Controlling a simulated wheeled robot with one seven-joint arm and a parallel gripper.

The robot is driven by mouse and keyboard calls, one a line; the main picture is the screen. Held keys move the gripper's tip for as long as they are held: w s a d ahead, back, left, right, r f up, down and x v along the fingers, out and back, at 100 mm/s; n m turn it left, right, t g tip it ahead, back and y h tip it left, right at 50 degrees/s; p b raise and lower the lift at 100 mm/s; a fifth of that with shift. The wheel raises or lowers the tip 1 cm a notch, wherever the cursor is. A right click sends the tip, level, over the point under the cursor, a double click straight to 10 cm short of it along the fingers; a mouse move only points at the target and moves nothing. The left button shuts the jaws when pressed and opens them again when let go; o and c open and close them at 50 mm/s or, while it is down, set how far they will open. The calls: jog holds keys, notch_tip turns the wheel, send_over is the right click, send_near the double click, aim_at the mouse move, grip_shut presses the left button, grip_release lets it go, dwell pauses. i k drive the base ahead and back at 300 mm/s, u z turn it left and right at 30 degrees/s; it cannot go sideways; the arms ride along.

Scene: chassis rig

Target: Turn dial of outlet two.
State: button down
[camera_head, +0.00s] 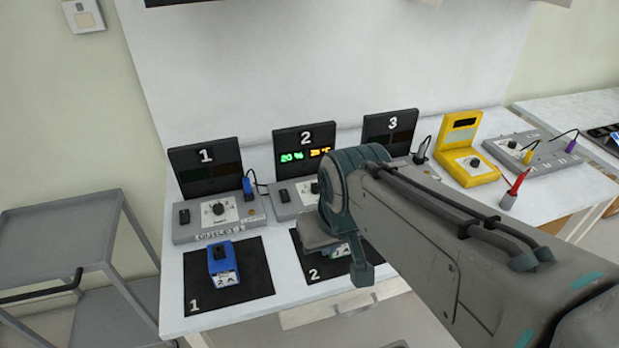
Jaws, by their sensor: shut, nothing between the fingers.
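Outlet two's black panel (305,150), marked 2, stands behind its grey box and shows a lit green 20 % and a lit orange reading beside it. The grey outlet two box (284,200) is partly covered by my arm. Its dial (315,188) shows only as a sliver at the edge of my wrist, so its setting cannot be read. My arm comes in from the lower right, with its wrist in front of the box's right part and over mat 2 (310,273). My gripper's fingers are hidden behind the wrist; whether they touch the dial cannot be seen.
Outlet one (218,214) stands to the left, with a blue device (223,262) on mat 1 (260,268). Panel 3 (391,132) is to the right, its box mostly hidden. Farther right are a yellow meter (468,170) and a red probe (513,188). A grey cart (75,236) stands left.

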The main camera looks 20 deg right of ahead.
aim_at(315, 188)
jog(key=u, duration=0.9)
jog(key=k, duration=0.75)
jog(key=z, duration=0.9)
jog(key=i, duration=1)
